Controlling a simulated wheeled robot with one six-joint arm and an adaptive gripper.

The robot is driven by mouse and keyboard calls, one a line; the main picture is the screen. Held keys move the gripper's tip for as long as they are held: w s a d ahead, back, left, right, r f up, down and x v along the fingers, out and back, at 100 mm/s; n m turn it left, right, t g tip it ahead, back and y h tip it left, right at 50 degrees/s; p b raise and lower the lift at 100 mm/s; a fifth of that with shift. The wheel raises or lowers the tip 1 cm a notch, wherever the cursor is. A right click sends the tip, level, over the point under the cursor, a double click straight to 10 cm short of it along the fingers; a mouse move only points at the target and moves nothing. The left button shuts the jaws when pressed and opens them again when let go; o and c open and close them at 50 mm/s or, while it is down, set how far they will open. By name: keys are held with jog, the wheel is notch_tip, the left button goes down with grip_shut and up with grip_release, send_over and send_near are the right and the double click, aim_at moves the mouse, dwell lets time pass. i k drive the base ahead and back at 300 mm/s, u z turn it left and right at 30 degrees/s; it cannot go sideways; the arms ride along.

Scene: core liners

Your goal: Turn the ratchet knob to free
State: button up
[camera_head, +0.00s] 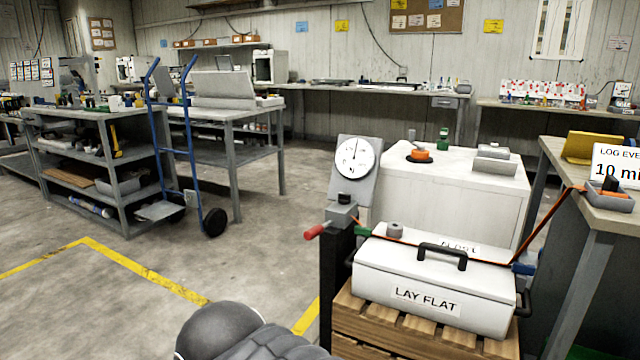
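A dark post (338,285) stands at the left of a white case. On its top sits a grey block (341,215) with a small dark knob (344,198), and a red handle (316,231) sticks out to the left. I cannot tell which of these is the ratchet knob, or its setting. A dark strap with an orange edge (470,257) runs from the block across the case to a blue piece (523,269) at its right. The white case (380,270), labelled LAY FLAT, has a black handle and a grey round knob (395,230) on its lid. My gripper is not in view.
The case lies on a slatted wooden pallet (400,335). A dial gauge (353,157) stands behind the post. A white cabinet (450,200) behind carries an orange knob (419,155). A bench (590,235) stands right. Open floor lies left, near a blue hand truck (178,140).

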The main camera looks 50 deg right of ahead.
aim_at(343, 199)
jog(key=z, duration=0.45)
jog(key=i, duration=1)
jog(key=z, duration=1.6)
jog(key=i, duration=0.6)
jog(key=z, duration=0.5)
